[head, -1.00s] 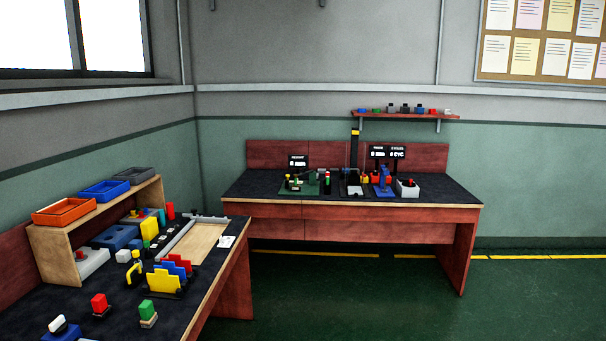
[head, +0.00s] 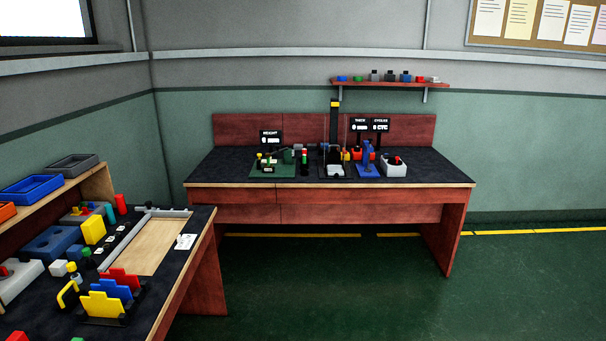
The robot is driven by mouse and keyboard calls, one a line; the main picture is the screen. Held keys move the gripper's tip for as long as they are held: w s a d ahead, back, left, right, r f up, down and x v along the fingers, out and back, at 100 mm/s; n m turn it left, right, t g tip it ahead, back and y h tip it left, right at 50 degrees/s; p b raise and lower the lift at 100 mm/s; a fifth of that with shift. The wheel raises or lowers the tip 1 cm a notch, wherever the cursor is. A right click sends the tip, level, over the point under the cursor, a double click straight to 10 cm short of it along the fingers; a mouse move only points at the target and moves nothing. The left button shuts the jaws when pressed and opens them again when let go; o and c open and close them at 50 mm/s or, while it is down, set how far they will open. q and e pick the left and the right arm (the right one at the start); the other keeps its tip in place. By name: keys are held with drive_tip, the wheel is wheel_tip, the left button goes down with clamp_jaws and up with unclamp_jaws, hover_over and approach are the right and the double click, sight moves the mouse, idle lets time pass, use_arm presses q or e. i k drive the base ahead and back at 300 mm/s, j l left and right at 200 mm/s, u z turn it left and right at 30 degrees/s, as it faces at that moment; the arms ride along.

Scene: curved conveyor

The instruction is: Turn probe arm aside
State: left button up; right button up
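The far workbench (head: 330,192) stands against the wall with several small devices on its dark top. A green-based fixture (head: 272,170) with a thin arm-like part sits at its left, under a small black display. A tall black column with a yellow mark (head: 335,125) stands in the middle. A blue device (head: 368,160) and a white box with a red top (head: 393,167) are to its right. Which part is the probe arm is too small to tell. Neither of my grippers shows.
A nearer bench at the left holds a wooden tray (head: 150,243), yellow, blue and red plates in a rack (head: 108,298) and several bins on a shelf. Green floor (head: 330,285) is open before the far bench. A wall shelf (head: 390,83) hangs above it.

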sight(268, 154)
drive_tip(key=i, duration=2.35)
